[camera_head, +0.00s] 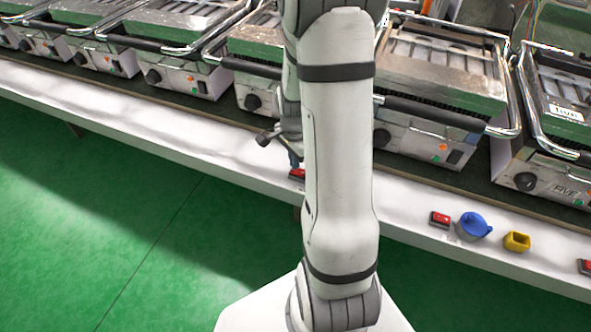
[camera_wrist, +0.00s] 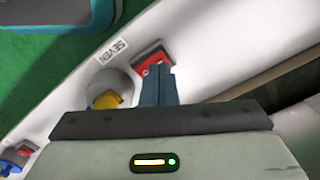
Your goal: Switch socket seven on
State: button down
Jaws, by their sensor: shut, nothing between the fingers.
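In the wrist view a red rocker switch (camera_wrist: 152,64) sits on the white ledge beside a label reading SEVEN (camera_wrist: 112,50). My gripper (camera_wrist: 160,70) is shut and empty, with its fingertips over the near part of this switch. I cannot tell whether they touch it. A grey round socket (camera_wrist: 122,78) with a yellow plug (camera_wrist: 106,100) is just left of my fingers. In the head view a red switch (camera_head: 297,174) shows right below my gripper (camera_head: 294,163), partly hidden by my arm. Its rocker position is not clear.
Another red switch (camera_head: 440,219), a blue plug (camera_head: 474,222), a yellow piece (camera_head: 516,241) and a further red switch (camera_head: 585,266) lie along the ledge (camera_head: 400,205) to the right. Several grills (camera_head: 430,110) with protruding handles stand behind. The green floor (camera_head: 90,220) in front is clear.

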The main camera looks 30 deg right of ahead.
notch_tip(320, 180, up, 5)
jog(key=p, duration=0.3)
jog(key=shift+r+p, duration=0.2)
jog(key=shift+p, duration=0.1)
dwell(0.3)
jog(key=s+a+r+n+t+p, duration=0.1)
jog(key=s+a+r+n+p, duration=0.3)
jog(key=r, duration=0.6)
jog(key=s+a+r+n+p, duration=0.3)
jog(key=r+n, duration=0.4)
jog(key=r, duration=0.3)
jog(key=s+a+r+n+t+p, duration=0.1)
jog(key=s+a+r+n+p, duration=0.3)
jog(key=r, duration=0.6)
jog(key=shift+s+a+r+n+t+p, duration=0.15)
jog(key=shift+s+a+n+t+p, duration=0.2)
jog(key=shift+s+a+n, duration=0.55)
jog(key=shift+w+a, duration=0.25)
jog(key=shift+w, duration=0.05)
